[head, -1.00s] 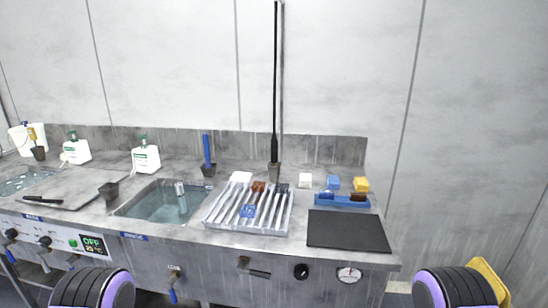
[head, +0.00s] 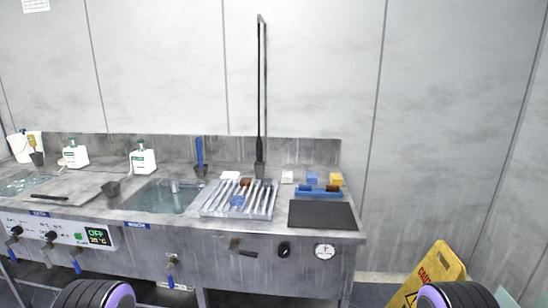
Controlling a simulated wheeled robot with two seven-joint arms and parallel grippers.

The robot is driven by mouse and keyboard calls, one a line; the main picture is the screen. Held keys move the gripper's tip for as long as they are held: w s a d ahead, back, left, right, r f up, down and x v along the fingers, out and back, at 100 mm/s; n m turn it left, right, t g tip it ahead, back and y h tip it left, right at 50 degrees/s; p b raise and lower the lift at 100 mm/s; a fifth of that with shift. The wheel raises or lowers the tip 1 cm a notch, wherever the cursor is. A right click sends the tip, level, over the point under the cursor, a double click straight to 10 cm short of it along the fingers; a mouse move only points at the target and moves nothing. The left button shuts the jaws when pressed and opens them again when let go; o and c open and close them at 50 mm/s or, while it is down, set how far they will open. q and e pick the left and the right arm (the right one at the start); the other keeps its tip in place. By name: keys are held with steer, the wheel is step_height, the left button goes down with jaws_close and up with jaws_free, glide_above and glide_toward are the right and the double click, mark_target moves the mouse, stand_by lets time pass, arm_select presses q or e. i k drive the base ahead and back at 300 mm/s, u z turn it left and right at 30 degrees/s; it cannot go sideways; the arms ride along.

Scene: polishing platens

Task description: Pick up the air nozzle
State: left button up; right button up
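A slim black nozzle-like wand (head: 259,146), apparently the air nozzle, stands upright at the back of the steel bench. Its lower end sits in a small grey holder (head: 260,170), and a thin black line runs up from it beside a tall pole. A blue-handled tool (head: 199,151) stands in another grey holder to its left. I cannot make out the details of the wand's tip. Neither of my grippers is in view; only rounded black and purple parts of my arms show at the bottom edge, well short of the bench.
The bench (head: 180,230) holds a sink (head: 163,197), a ribbed tray (head: 262,207) with small items, a black mat (head: 322,214), a blue caddy (head: 318,194) and white bottles (head: 143,157). A yellow caution sign (head: 427,277) stands on the floor at right.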

mark_target(259, 143)
steer(key=z, duration=1)
steer(key=i, duration=0.75)
steer(key=u, duration=0.55)
